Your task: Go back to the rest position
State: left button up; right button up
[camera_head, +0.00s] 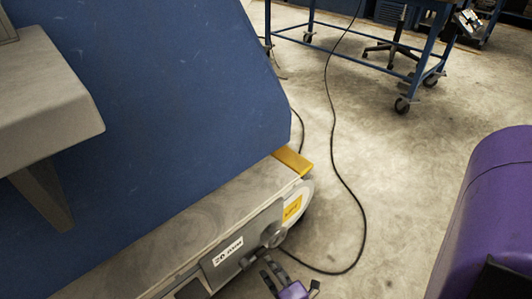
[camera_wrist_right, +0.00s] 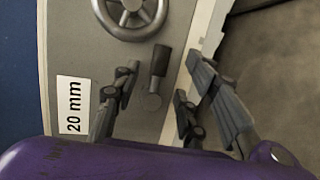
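My right gripper (camera_head: 289,280) is at the bottom edge of the head view, just in front of the grey machine bed's end. In the right wrist view my right gripper (camera_wrist_right: 160,82) shows its dark fingers spread apart with nothing held between them. A small black-handled lever (camera_wrist_right: 160,60) on the machine's grey face lies between the fingers in the picture; I see no grip on it. My left gripper is not in view. My purple right arm fills the lower right of the head view.
The large blue machine (camera_head: 170,90) has a grey bed (camera_head: 190,228) with a "20 mm" label (camera_head: 228,251), a yellow block (camera_head: 292,161) and a handwheel (camera_wrist_right: 132,14). A black cable (camera_head: 333,130) crosses the floor. A blue wheeled table (camera_head: 345,35) stands behind. Floor at centre right is mostly free.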

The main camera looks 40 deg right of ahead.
jog(key=shift+v, duration=1.2)
